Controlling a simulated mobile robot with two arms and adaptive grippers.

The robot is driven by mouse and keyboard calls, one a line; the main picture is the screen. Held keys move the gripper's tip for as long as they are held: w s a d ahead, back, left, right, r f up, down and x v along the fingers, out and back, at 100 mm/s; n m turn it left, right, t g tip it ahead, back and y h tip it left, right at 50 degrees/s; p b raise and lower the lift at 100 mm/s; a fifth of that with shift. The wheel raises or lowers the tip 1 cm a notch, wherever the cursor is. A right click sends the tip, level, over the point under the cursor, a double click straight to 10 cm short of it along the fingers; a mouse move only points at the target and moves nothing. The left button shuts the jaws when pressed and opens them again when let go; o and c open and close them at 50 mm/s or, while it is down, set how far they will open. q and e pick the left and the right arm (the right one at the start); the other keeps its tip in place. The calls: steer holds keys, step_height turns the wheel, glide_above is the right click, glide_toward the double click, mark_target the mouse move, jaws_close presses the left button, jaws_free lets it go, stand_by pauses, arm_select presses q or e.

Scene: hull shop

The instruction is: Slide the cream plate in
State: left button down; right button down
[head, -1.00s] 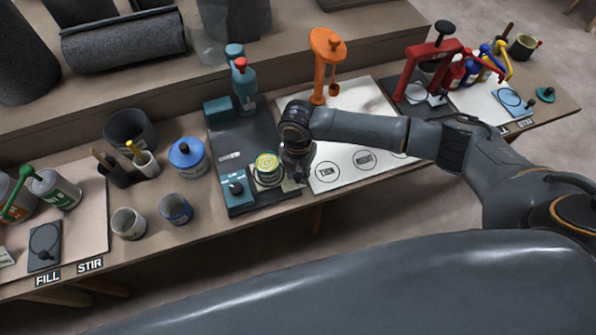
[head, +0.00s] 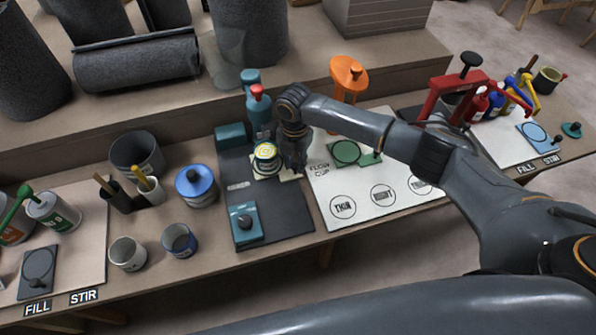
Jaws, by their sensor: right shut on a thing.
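The cream plate (head: 289,176) lies on the dark base of a teal machine (head: 258,112) with a red knob. Only parts of the plate's edge show. A small tin with a yellow and white lid (head: 266,153) stands upright on it, just in front of the machine's upright. My right gripper (head: 295,169) points down at the plate's right side, next to the tin, and is shut on the plate. Its fingertips are partly hidden. My left gripper is out of view.
A teal block with a dark knob (head: 245,222) sits at the base's front left. A blue-lidded can (head: 196,185) and open tins stand to the left. A white sheet with circles (head: 370,215) and an orange stand (head: 349,75) are to the right.

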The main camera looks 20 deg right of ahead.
steer(key=shift+w+r, duration=0.1)
steer(key=shift+w, duration=0.1)
steer(key=c, duration=1.3)
jaws_free()
steer(key=shift+o, duration=0.7)
steer(key=shift+w, duration=0.1)
steer(key=shift+r, duration=0.2)
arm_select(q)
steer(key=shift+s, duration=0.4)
arm_select(e)
step_height(320, 180, up, 12)
steer(key=shift+f, duration=0.25)
